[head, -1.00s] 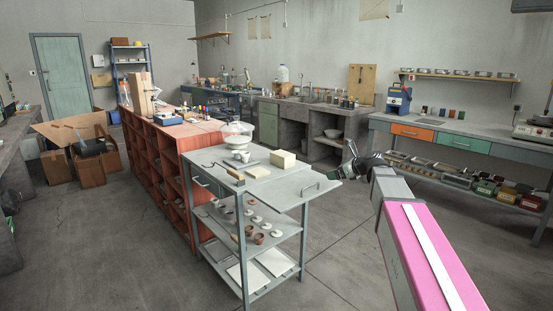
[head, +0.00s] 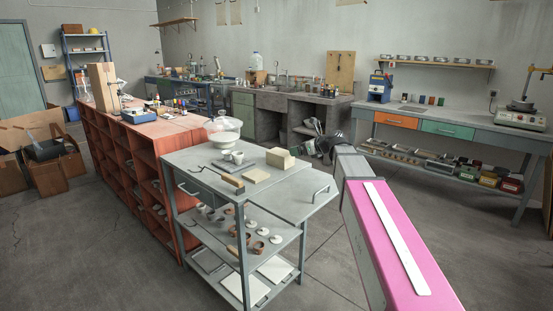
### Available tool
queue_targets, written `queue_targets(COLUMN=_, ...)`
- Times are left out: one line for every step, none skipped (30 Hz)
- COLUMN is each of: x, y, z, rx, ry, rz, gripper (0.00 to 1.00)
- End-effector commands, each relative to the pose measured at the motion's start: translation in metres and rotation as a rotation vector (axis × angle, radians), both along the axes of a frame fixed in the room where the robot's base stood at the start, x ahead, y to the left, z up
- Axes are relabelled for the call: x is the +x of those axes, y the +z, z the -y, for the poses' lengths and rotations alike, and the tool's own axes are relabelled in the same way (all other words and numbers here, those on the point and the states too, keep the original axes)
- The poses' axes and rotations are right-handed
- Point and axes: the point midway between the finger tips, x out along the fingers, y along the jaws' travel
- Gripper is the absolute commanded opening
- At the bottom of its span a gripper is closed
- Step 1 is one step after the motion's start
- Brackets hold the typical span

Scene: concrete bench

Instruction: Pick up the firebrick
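A pale cream block (head: 280,158), which looks like the firebrick, lies on the top of a grey metal cart (head: 292,188). A flatter pale slab (head: 256,176) lies just in front of it, and I cannot tell for sure which of the two is the firebrick. My gripper (head: 322,143) is a small dark shape beyond the end of my pink and grey arm, to the right of the cart top. It appears apart from the blocks. My own arm partly hides it, and its fingers are too small and dark to read.
A scale with a clear bowl (head: 224,130), a small white cup (head: 238,157) and a wooden-handled tool (head: 233,180) share the cart top. A red shelf unit (head: 135,150) adjoins the cart at left. A drawer bench (head: 455,135) stands right. Floor right of the cart is open.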

Motion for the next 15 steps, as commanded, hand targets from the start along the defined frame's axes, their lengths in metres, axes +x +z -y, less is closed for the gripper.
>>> queue_targets(x=0.005, y=-0.002, z=-0.005, rx=-0.001, ry=0.001, rz=-0.001, gripper=1.00)
queue_targets(x=0.008, y=-0.004, z=-0.008, rx=-0.001, ry=0.001, rz=-0.001, gripper=1.00)
queue_targets(x=0.011, y=-0.006, z=-0.012, rx=0.000, ry=0.002, rz=-0.001, gripper=1.00)
queue_targets(x=0.014, y=-0.008, z=-0.016, rx=-0.001, ry=0.002, rz=0.000, gripper=1.00)
queue_targets(x=0.016, y=-0.010, z=-0.020, rx=-0.001, ry=0.002, rz=0.000, gripper=1.00)
queue_targets(x=0.020, y=-0.012, z=-0.024, rx=-0.001, ry=0.002, rz=0.000, gripper=1.00)
queue_targets(x=0.022, y=-0.014, z=-0.027, rx=-0.001, ry=0.001, rz=0.000, gripper=1.00)
queue_targets(x=0.024, y=-0.016, z=-0.030, rx=-0.001, ry=0.001, rz=0.000, gripper=1.00)
queue_targets(x=0.026, y=-0.017, z=-0.032, rx=-0.001, ry=0.001, rz=0.000, gripper=1.00)
queue_targets(x=0.027, y=-0.018, z=-0.034, rx=-0.001, ry=0.001, rz=-0.001, gripper=1.00)
queue_targets(x=0.027, y=-0.019, z=-0.035, rx=-0.001, ry=0.001, rz=-0.001, gripper=1.00)
queue_targets(x=0.028, y=-0.020, z=-0.036, rx=-0.001, ry=0.001, rz=0.000, gripper=1.00)
queue_targets(x=0.028, y=-0.020, z=-0.037, rx=-0.001, ry=0.001, rz=0.000, gripper=1.00)
queue_targets(x=0.029, y=-0.021, z=-0.039, rx=-0.001, ry=0.001, rz=0.000, gripper=1.00)
queue_targets(x=0.031, y=-0.023, z=-0.041, rx=-0.001, ry=0.001, rz=0.000, gripper=1.00)
